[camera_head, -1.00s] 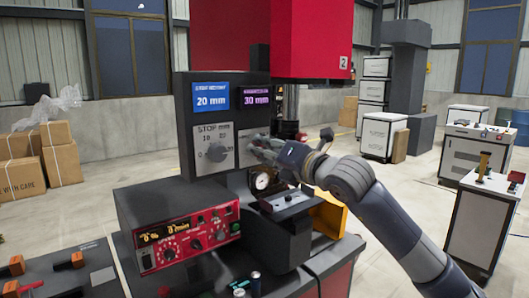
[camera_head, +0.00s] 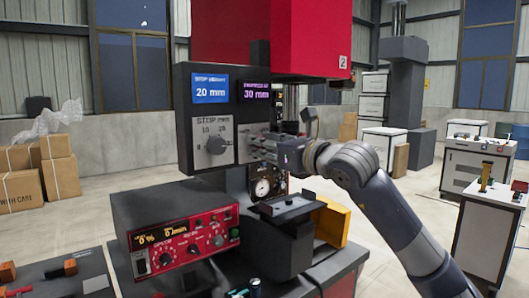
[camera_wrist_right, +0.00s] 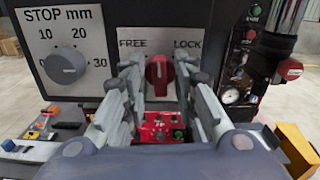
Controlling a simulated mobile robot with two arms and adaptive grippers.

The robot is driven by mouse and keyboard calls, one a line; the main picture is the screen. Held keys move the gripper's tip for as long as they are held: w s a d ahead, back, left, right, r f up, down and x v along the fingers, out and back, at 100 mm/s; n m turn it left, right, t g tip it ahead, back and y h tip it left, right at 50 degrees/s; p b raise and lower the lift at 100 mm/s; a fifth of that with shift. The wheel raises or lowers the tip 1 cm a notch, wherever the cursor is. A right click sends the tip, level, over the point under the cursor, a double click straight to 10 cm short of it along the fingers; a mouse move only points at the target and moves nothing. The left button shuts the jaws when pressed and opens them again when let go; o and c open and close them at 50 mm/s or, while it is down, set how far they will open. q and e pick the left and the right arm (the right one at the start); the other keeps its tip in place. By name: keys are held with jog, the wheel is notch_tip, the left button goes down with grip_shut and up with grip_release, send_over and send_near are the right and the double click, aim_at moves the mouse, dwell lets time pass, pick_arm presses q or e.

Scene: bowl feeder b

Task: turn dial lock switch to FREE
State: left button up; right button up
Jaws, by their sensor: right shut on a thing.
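The dial lock switch (camera_wrist_right: 160,74) is a red knob on a pale plate marked FREE at the left and LOCK at the right. In the right wrist view its grip stands roughly upright, between the two words. My right gripper (camera_wrist_right: 160,84) has its grey fingers on both sides of the knob and is shut on it. In the head view the right gripper (camera_head: 256,146) reaches the plate from the right, and its fingers hide the switch. My left gripper is not in view.
The grey stop dial (camera_head: 216,144) sits just left of the switch plate, under two lit displays. A pressure gauge (camera_head: 262,187) is below the gripper. A red control box (camera_head: 185,243) stands lower left. A red emergency knob (camera_wrist_right: 289,69) is at the right.

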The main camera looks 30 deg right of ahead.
jog(key=shift+n+b, duration=0.7)
jog(key=shift+n, duration=3.2)
jog(key=o, duration=0.7)
jog(key=shift+s+d, duration=0.15)
jog(key=shift+s, duration=1.85)
jog(key=shift+s+d, duration=0.15)
jog(key=shift+s, duration=1.85)
jog(key=shift+s+d, duration=0.15)
jog(key=shift+s, duration=1.85)
